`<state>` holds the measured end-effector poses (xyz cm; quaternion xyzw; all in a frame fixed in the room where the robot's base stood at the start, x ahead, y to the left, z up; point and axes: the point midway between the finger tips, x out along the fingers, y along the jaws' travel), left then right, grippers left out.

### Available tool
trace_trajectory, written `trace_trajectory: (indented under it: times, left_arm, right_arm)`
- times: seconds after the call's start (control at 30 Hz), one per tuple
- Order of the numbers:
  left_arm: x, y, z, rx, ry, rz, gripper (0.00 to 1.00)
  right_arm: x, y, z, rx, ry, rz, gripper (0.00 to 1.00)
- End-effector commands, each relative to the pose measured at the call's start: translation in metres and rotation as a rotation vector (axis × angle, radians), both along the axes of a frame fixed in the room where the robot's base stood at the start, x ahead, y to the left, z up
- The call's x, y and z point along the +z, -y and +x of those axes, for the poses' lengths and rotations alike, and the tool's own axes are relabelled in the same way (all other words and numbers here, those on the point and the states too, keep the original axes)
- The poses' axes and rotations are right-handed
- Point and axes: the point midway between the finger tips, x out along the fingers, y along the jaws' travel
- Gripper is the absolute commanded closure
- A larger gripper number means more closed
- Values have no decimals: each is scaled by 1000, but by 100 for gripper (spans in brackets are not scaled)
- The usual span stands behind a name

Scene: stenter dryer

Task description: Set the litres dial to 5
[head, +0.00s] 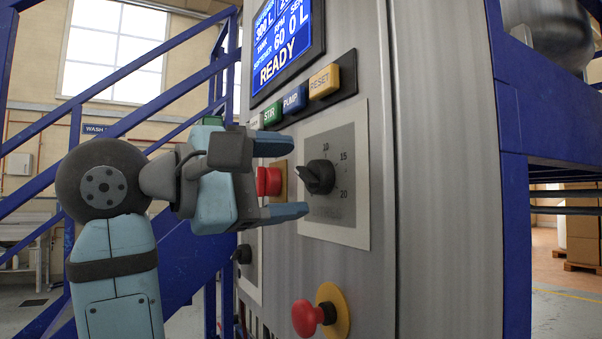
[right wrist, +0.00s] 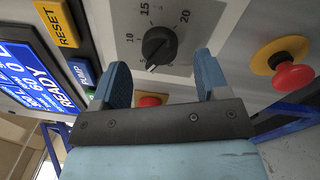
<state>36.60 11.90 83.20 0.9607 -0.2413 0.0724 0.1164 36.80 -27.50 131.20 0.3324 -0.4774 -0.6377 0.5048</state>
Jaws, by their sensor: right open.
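The litres dial (head: 320,177) is a black pointer knob on a grey plate (head: 344,210) with marks 10, 15 and 20 in view. The dial (right wrist: 158,46) also shows in the right wrist view, beyond the fingertips. My right gripper (head: 290,180) is open, its two fingers apart in front of the dial, one higher and one lower. In the right wrist view the gripper (right wrist: 162,75) has nothing between its fingers. My left gripper is not in view.
A red button (head: 268,181) sits left of the dial, partly behind my gripper. A red mushroom button (head: 308,318) on a yellow base is below. STIR (head: 270,115), PUMP (head: 295,99) and RESET (head: 324,82) buttons sit above, under a screen (head: 282,40) reading READY.

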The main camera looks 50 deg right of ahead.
Motion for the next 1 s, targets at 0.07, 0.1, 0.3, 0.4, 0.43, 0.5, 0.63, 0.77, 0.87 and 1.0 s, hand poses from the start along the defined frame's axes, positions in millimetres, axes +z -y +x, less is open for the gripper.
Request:
trace_trajectory:
  times: [0.07, 0.1, 0.3, 0.4, 0.43, 0.5, 0.63, 0.77, 0.87, 1.0]
  left_arm:
    - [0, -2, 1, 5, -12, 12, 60]
    - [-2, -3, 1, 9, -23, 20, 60]
    - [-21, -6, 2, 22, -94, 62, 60]
    - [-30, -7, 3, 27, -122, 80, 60]
    - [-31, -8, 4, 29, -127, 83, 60]
    - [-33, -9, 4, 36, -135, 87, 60]
    - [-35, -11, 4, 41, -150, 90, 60]
    - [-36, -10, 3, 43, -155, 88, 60]
    - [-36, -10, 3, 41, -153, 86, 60]
    - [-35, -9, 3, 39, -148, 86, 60]
  right_arm:
    - [1, -19, 6, 3, -3, -2, 32]
    - [1, -28, 8, 4, -3, -1, 32]
    - [-2, -71, 20, 2, -4, -2, 32]
    - [-3, -86, 25, 2, -1, -1, 32]
    - [-4, -90, 26, 2, -1, -1, 32]
    - [-5, -97, 27, 0, 0, 0, 32]
    - [-6, -104, 29, 0, 0, 0, 32]
    - [-6, -105, 29, 0, 0, 0, 32]
    - [-6, -105, 29, 0, 0, 0, 32]
    - [-6, -105, 29, 0, 1, 0, 32]
